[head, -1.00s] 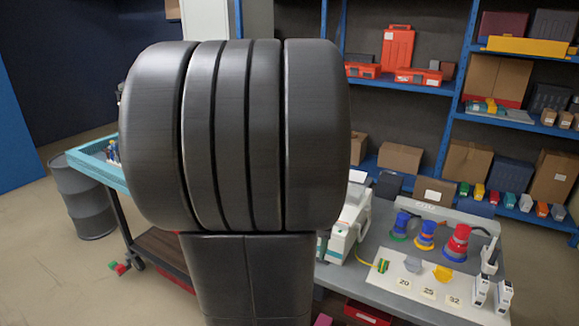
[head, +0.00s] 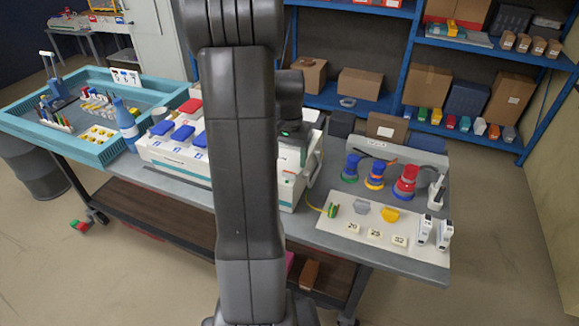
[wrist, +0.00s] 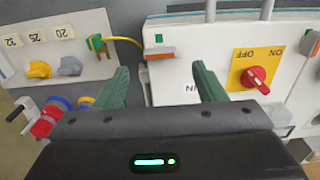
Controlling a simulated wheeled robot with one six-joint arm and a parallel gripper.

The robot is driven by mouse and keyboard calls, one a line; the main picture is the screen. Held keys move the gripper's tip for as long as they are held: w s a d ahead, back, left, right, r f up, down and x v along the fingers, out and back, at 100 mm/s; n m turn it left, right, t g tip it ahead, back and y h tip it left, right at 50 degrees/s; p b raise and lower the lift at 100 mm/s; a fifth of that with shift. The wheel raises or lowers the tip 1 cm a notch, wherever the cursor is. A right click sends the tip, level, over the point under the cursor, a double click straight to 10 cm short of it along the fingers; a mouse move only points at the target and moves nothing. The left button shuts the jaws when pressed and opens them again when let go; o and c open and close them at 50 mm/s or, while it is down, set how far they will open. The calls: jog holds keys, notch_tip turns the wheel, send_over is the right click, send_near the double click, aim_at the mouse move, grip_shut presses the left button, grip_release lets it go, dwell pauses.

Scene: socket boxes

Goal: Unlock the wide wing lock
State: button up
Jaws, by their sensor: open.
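No label marks a wing lock, so I cannot tell which part is the wide one. On a white panel are a grey winged piece (head: 361,207) and a yellow winged piece (head: 390,215); they also show in the wrist view, grey (wrist: 70,66) and yellow (wrist: 38,69). The white box (head: 178,168) has a red rotary knob (wrist: 255,80) on a yellow ON/OFF plate in the wrist view, and an orange-ended latch-like piece (wrist: 160,53). My gripper (wrist: 161,85) is open and empty, its green fingers apart before the box end.
The white panel also holds a green-yellow plug (head: 333,210) with a yellow cable, and number tags. Coloured round sockets (head: 405,182) stand behind it. A teal tray (head: 85,105) with small parts is at the left. Shelves (head: 350,60) with boxes line the back.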

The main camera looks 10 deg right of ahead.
aim_at(289, 172)
jog(key=shift+f, duration=2.6)
jog(key=c, duration=1)
